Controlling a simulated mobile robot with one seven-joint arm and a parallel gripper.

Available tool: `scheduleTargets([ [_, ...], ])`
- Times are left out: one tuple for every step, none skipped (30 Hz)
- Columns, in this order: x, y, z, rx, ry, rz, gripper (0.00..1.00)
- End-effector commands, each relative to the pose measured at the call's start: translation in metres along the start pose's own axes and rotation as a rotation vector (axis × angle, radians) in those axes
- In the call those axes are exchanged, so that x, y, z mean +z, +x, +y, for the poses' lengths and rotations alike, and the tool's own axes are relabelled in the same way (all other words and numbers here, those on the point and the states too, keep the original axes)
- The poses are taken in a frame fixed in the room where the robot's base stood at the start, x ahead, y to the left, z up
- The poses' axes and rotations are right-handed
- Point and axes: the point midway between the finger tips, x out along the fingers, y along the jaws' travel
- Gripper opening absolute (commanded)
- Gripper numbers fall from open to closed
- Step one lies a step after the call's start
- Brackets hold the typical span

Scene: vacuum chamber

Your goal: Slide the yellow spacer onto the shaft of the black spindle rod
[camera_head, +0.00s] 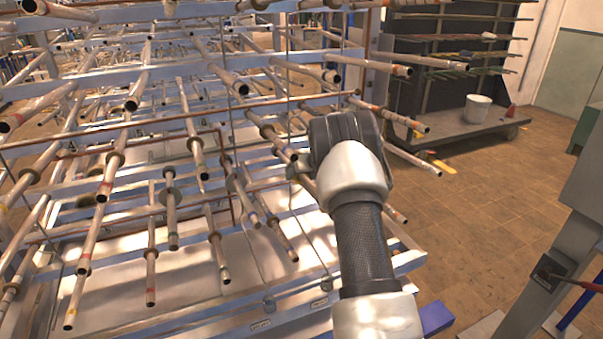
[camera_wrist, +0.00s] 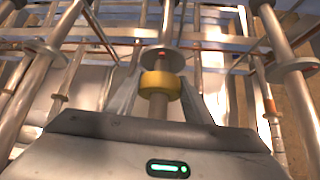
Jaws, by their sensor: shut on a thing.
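The yellow spacer (camera_wrist: 160,83) is a short ring in the middle of the wrist view. My gripper (camera_wrist: 160,92) is shut on it, one grey finger at each side. Directly beyond the spacer a rod (camera_wrist: 167,18) with a round disc collar (camera_wrist: 162,59) lies in line with it; this rod looks grey-brown rather than black. A brownish cylinder (camera_wrist: 158,106) shows between the spacer and my palm, on the same line. I cannot tell for certain whether the rod passes through the spacer. In the head view my arm hides the fingers and the spacer.
A large rack (camera_head: 180,204) of metal rails and many protruding rods fills the left and middle. Other rods flank my gripper closely, such as one with a disc (camera_wrist: 297,65). A white bucket (camera_head: 477,108) stands on a trolley at the back right. The tiled floor (camera_head: 470,200) at right is clear.

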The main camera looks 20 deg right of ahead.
Motion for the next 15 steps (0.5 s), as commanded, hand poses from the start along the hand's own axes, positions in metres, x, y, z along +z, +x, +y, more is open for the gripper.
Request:
scheduleTargets([
  [0.0031,0.0002,0.0004,0.0,0.0,0.0,0.21],
  [0.0041,0.0012,0.0004,0.0,-0.001,0.0,0.21],
  [0.0051,0.0027,0.0004,0.0,-0.001,0.0,0.21],
  [0.0057,0.0038,0.0004,0.0,-0.001,0.001,0.21],
  [0.0053,0.0049,0.0002,0.0,-0.001,0.0,0.21],
  [0.0043,0.0054,-0.0001,0.0,0.0,0.0,0.53],
  [0.0043,0.0053,0.0,0.0,0.0,0.0,0.58],
  [0.0043,0.0053,-0.0001,0.0,0.0,0.0,0.63],
  [0.0042,0.0052,-0.0001,0.0,0.0,0.0,0.68],
  [0.0042,0.0052,-0.0001,0.0,0.0,0.0,0.68],
  [0.0042,0.0052,-0.0001,0.0,0.0,0.0,0.68],
  [0.0042,0.0052,-0.0001,0.0,0.0,0.0,0.68],
  [0.0042,0.0052,-0.0001,0.0,0.0,0.0,0.68],
  [0.0042,0.0051,-0.0001,0.0,0.0,0.0,0.68],
  [0.0042,0.0051,-0.0001,0.0,0.0,0.0,0.68],
])
